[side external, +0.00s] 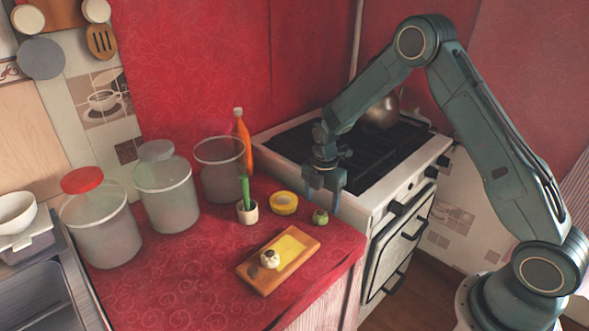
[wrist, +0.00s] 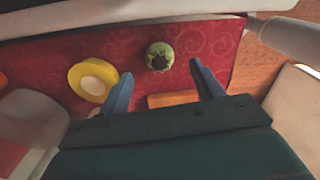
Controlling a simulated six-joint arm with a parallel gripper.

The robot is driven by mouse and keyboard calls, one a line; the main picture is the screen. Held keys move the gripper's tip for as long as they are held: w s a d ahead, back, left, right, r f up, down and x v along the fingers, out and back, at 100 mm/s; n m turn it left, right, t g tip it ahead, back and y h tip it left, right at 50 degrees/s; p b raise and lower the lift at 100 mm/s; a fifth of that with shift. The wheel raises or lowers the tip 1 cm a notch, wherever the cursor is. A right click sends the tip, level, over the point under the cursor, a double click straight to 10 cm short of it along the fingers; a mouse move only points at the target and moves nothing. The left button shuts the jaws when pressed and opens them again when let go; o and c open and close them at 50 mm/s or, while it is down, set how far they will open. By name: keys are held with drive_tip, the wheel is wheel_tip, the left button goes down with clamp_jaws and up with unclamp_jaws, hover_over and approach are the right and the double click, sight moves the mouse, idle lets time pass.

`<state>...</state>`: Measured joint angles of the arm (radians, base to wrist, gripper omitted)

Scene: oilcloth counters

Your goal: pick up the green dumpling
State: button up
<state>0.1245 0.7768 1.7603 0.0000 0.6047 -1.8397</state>
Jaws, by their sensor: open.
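The green dumpling (side external: 320,217) is small and round and sits on the red oilcloth counter near its right edge, by the stove. In the wrist view the green dumpling (wrist: 159,57) shows a dark, pleated top and lies beyond and between my two fingertips, apart from both. My gripper (side external: 325,199) is open and points down, just above the dumpling. In the wrist view my gripper (wrist: 160,76) has its two blue-grey fingers spread with nothing between them. The exact height gap is hard to tell.
A yellow dish (side external: 284,203) stands left of the dumpling, close to one finger in the wrist view (wrist: 88,84). A wooden board (side external: 262,284) holds a pale dumpling (side external: 270,259).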

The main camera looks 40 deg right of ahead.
sight(321, 214)
drive_tip(key=shift+f, duration=0.1)
drive_tip(key=shift+a+f, duration=0.1)
drive_tip(key=shift+f, duration=2.4)
drive_tip(key=c, duration=0.7)
